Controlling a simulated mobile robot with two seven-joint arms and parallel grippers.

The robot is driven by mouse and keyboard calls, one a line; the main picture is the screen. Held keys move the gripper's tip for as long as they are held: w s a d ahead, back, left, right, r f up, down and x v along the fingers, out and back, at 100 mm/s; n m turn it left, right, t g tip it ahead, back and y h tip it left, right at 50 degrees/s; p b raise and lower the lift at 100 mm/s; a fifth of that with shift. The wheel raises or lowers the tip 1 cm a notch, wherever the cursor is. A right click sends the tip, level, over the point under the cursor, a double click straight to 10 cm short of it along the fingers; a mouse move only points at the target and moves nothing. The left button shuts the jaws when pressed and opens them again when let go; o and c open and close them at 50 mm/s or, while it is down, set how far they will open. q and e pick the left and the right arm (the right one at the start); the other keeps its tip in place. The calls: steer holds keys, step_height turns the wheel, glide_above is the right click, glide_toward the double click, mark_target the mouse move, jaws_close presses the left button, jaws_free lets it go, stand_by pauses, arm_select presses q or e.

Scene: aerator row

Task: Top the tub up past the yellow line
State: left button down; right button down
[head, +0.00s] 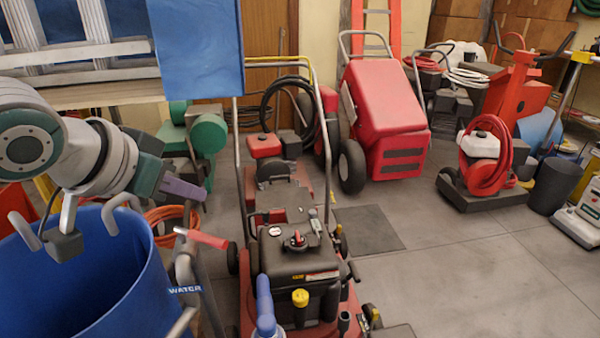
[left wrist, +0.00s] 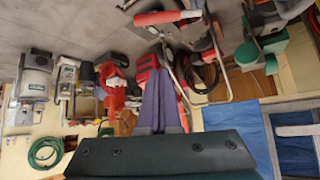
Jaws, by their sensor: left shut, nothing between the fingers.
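The blue tub (head: 100,310) stands at the lower left of the head view. I see its rim and inner wall, but no yellow line and no water level. Right of it is a grey standpipe with a blue WATER label (head: 185,290) and a red lever (head: 208,240). The lever also shows near the top of the left wrist view (left wrist: 165,17). My left gripper (head: 198,194) has its purple fingers closed and empty. In the head view it appears above the lever, apart from it; its fingers also show in the left wrist view (left wrist: 160,82). My right gripper is not seen.
A black and red mower (head: 300,265) stands close right of the standpipe. An orange hose (head: 170,222) lies behind the tub. A green machine (head: 205,135) and red wheeled machine (head: 385,110) stand farther back. Grey floor (head: 470,270) is clear at right.

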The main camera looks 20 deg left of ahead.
mark_target(200, 236)
arm_select(q)
steer(key=shift+w+f+b, duration=0.25)
steer(key=shift+w+f, duration=0.15)
steer(key=shift+f, duration=1)
steer(key=shift+w+f+b, duration=0.25)
steer(key=shift+w+f, duration=0.1)
steer(key=shift+f, duration=1)
steer(key=shift+w+f+b, duration=0.25)
steer(key=shift+w+f, duration=0.15)
steer(key=shift+f, duration=1)
